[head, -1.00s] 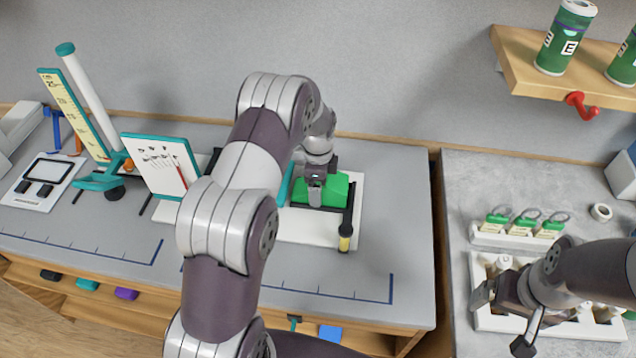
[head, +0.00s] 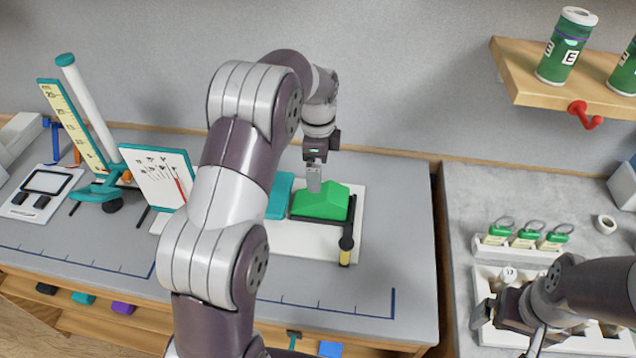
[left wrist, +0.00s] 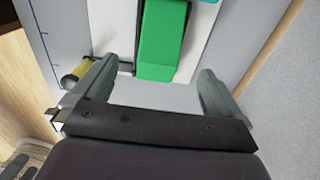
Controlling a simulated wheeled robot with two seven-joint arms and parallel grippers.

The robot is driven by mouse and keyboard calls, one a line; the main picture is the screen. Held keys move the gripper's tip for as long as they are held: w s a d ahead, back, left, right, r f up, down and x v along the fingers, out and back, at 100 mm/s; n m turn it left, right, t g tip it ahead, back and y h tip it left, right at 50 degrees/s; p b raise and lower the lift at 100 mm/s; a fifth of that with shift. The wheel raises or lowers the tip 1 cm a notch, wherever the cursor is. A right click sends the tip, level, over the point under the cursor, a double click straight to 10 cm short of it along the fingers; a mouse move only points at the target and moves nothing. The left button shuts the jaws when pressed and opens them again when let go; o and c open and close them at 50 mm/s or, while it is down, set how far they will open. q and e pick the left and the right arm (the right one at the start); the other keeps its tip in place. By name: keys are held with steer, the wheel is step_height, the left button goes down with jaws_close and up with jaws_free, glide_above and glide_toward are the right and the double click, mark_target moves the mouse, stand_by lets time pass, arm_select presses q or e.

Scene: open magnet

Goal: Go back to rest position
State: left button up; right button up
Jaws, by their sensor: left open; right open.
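My left gripper (head: 314,178) is raised just above and behind a green block (head: 322,201) on a white board (head: 300,240) at the middle of the bench. In the left wrist view its two fingers (left wrist: 152,85) are spread with nothing between them, and the green block (left wrist: 163,40) lies beyond them. My right gripper (head: 490,308) is open at the lower right, over the left part of a white tray (head: 485,275). My right arm hides part of that tray.
A chart stand (head: 160,175) and a scale with a white tube (head: 90,110) stand at left. A shelf (head: 515,80) with green cans and a red hook hangs upper right. The bench front is clear.

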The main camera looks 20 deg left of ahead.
arm_select(q)
steer(key=shift+w+r, duration=0.1)
steer(key=shift+r, duration=0.45)
steer(key=n, duration=0.2)
steer(key=s+f+n, duration=0.1)
steer(key=f+n, duration=0.1)
steer(key=n, duration=0.1)
steer(key=shift+s+d+f+n, duration=0.1)
steer(key=shift+s+n, duration=0.15)
steer(key=shift+n, duration=0.05)
steer(key=s+d+r+n, duration=0.1)
steer(key=s+d+n, duration=0.2)
steer(key=s, duration=0.7)
steer(key=s+d+r+n+t, duration=0.1)
steer(key=s+d+n, duration=0.2)
steer(key=s+n, duration=0.3)
steer(key=s, duration=0.4)
steer(key=shift+s+d, duration=0.15)
